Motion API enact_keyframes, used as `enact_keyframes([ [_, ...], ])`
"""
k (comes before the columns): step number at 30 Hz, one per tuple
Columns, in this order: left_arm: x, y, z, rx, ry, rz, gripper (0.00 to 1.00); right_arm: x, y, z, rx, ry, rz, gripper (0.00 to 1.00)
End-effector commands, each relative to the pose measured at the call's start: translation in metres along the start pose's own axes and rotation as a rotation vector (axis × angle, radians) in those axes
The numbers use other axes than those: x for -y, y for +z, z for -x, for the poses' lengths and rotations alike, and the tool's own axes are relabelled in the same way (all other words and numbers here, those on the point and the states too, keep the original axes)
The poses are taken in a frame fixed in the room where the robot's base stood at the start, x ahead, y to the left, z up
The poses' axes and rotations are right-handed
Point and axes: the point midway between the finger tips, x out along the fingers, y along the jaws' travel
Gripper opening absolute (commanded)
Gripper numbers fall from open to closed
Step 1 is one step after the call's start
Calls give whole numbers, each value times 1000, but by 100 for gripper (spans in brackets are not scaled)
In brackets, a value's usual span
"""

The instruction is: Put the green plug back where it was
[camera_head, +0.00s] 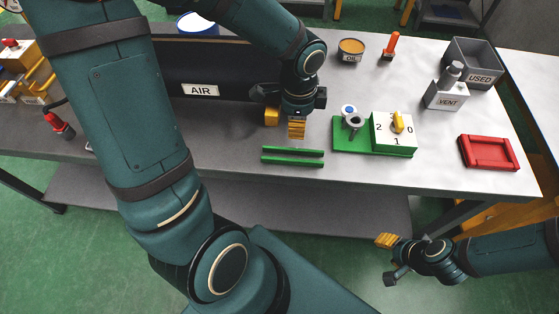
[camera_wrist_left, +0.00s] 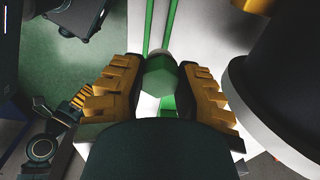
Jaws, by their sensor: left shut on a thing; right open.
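My left gripper (camera_head: 284,122) hangs over the workbench, just behind two green rails (camera_head: 292,157). In the left wrist view the left gripper (camera_wrist_left: 160,80) is shut on the green plug (camera_wrist_left: 161,76), a small faceted green piece between the yellow fingers. The rails (camera_wrist_left: 148,28) show beyond the plug in that view. In the head view the fingers hide the plug. I cannot tell how far it is above the bench. My right gripper (camera_head: 388,260) is open and empty, in front of the bench edge.
A green base (camera_head: 345,145) with round fittings and a white numbered block (camera_head: 392,132) stands right of the rails. Further right are a VENT box (camera_head: 445,96), a grey USED bin (camera_head: 474,62) and a red tray (camera_head: 490,165).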

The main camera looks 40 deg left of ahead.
Motion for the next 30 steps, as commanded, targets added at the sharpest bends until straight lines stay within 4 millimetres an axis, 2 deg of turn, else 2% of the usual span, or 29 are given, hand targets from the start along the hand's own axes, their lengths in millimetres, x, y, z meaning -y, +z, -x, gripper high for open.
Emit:
enact_keyframes([
  [5, -3, 0, -12, 1, 1, -2, 0, -3, 2, -7, 2, 0, 1, 47],
  [13, -3, 2, -57, 1, 2, -3, 0, -7, 8, -20, 15, -1, 5, 47],
  [20, -3, 2, -73, 0, 1, -2, 0, -9, 10, -24, 20, -2, 7, 47],
  [26, -3, 3, -101, 2, 3, -2, 0, -12, 13, -33, 25, -2, 9, 47],
  [30, -3, 2, -102, -1, -1, -2, 0, -12, 13, -33, 26, -3, 9, 47],
])
